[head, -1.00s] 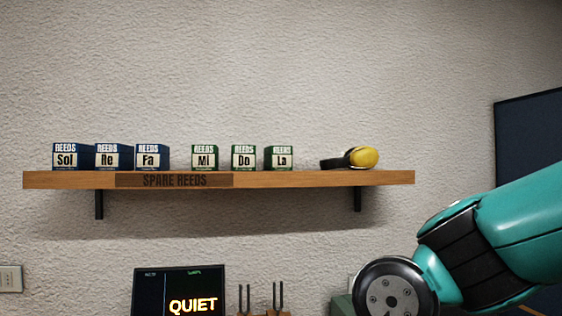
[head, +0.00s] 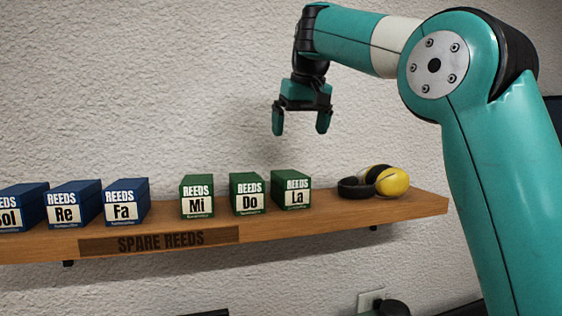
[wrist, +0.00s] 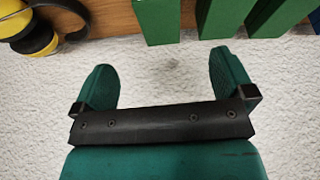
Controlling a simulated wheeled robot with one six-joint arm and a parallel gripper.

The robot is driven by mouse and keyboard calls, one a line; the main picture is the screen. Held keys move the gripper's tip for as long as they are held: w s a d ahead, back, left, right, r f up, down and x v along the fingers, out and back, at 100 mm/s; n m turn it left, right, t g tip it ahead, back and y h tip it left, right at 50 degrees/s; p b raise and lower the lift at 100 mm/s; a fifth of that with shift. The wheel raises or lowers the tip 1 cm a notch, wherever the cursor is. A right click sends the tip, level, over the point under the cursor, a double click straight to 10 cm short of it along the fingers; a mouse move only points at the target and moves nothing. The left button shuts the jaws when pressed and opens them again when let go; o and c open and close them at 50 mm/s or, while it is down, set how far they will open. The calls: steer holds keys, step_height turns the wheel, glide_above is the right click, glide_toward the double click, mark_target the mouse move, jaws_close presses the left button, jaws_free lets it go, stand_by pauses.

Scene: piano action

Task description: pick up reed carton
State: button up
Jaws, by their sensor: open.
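Reed cartons stand in a row on a wooden shelf in the head view. Three are blue: Sol (head: 18,208), Re (head: 73,205) and Fa (head: 126,203). Three are green: Mi (head: 197,197), Do (head: 248,194) and La (head: 292,190). My gripper (head: 301,122) is open and empty, fingers pointing down, above the La carton and apart from it. In the wrist view, my gripper (wrist: 170,75) shows both teal fingers spread, with green carton tops (wrist: 157,18) beyond them at the top edge. Their labels are hidden there.
The wooden shelf (head: 350,215) bears a "SPARE REEDS" label. Yellow and black earmuffs (head: 392,182) lie at its right end, right of La; they also show in the wrist view (wrist: 14,22). A textured wall stands behind. A wall socket (head: 371,300) is below.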

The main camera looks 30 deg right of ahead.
steer(key=r, duration=0.2)
steer(key=b, duration=0.7)
glide_toward(291, 175)
steer(key=shift+m, duration=0.3)
steer(key=x, duration=0.4)
steer(key=d+x, duration=0.1)
steer(key=x, duration=0.1)
steer(key=shift+w+f, duration=0.2)
steer(key=shift+w, duration=0.35)
steer(key=x, duration=0.1)
steer(key=p+x, duration=0.1)
steer(key=x, duration=0.1)
steer(key=p+x, duration=0.1)
steer(key=x, duration=0.1)
steer(key=shift+a+f, duration=0.15)
steer(key=shift+a, duration=0.2)
steer(key=shift+f, duration=0.15)
steer(key=shift+f, duration=0.25)
